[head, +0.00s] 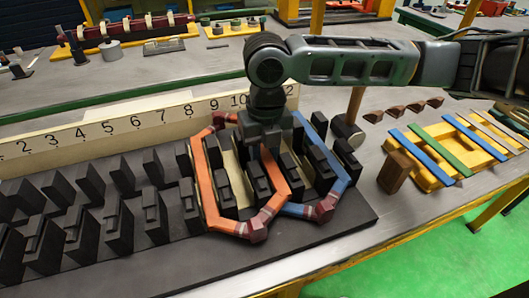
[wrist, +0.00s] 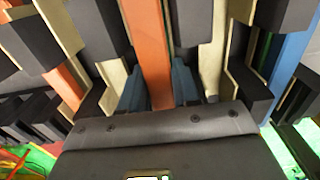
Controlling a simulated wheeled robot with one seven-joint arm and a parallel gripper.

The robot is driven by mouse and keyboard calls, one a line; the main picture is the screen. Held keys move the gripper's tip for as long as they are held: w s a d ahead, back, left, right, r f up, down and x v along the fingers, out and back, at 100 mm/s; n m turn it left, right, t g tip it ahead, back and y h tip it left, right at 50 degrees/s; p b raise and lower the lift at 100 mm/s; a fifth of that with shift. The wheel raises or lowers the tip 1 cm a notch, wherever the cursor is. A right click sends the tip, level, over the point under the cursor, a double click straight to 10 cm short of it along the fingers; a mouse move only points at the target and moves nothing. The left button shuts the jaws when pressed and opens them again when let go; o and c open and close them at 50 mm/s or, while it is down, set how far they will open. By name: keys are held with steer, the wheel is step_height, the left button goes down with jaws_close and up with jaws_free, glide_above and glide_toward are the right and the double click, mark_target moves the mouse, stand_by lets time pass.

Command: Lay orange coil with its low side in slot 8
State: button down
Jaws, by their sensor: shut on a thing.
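The orange coil (head: 205,178) is a six-sided loop lying over the dark toothed block, with a red-brown front knuckle. Its left leg lies along a gap between teeth, roughly in line with numbers 8 and 9; I cannot tell exactly which slot or how deep. My gripper (head: 266,146) is shut on the coil's right leg, among the teeth. In the wrist view this orange leg (wrist: 147,45) runs between my two blue-grey fingertips (wrist: 158,88). The left leg shows at the left there. The number strip (head: 135,125) stands behind the block; number 8 is visible.
A blue coil (head: 340,183) lies to the right, its front end close to the orange one's. Cream slot liners (wrist: 113,75) flank the held leg. A yellow rack (head: 435,170) with coloured strips and a brown block (head: 395,171) stand at right. The block's left teeth are free of coils.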

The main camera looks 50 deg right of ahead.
steer(key=shift+f, duration=0.2)
steer(key=c, duration=0.7)
jaws_free()
steer(key=shift+c, duration=0.2)
steer(key=shift+r+p, duration=0.7)
steer(key=shift+r, duration=0.3)
step_height(320, 180, up, 7)
steer(key=p, duration=0.5)
steer(key=shift+r+p, duration=0.2)
steer(key=shift+p, duration=0.1)
step_height(320, 180, up, 8)
steer(key=b, duration=0.1)
steer(key=shift+f, duration=0.15)
